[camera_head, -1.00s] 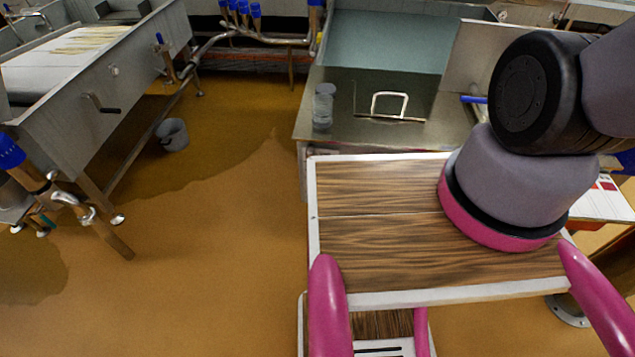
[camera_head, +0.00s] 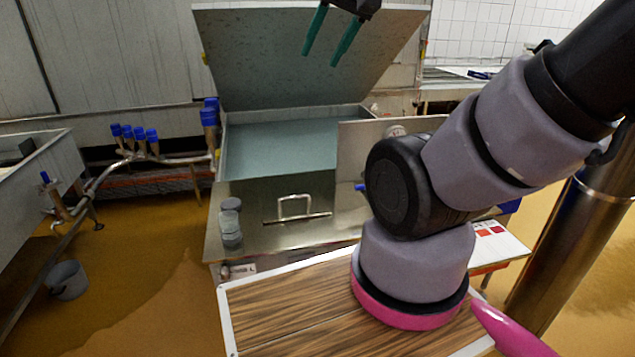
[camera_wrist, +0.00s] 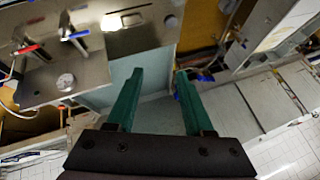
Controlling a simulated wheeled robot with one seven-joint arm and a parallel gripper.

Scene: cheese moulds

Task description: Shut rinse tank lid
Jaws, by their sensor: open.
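The rinse tank (camera_head: 215,240) is a steel tank beyond my wooden deck in the head view, with a blue-grey interior (camera_head: 290,145). Its large grey lid (camera_head: 265,60) stands raised at the back, leaning away from upright. My gripper (camera_head: 321,58) shows at the top of the head view, with two green fingers apart and nothing between them. The fingers appear in front of the raised lid; I cannot tell whether they touch it. In the wrist view the open fingers (camera_wrist: 160,75) point toward the tank area.
Blue-handled valves (camera_head: 135,135) and a grey bucket (camera_head: 67,280) are at the left.

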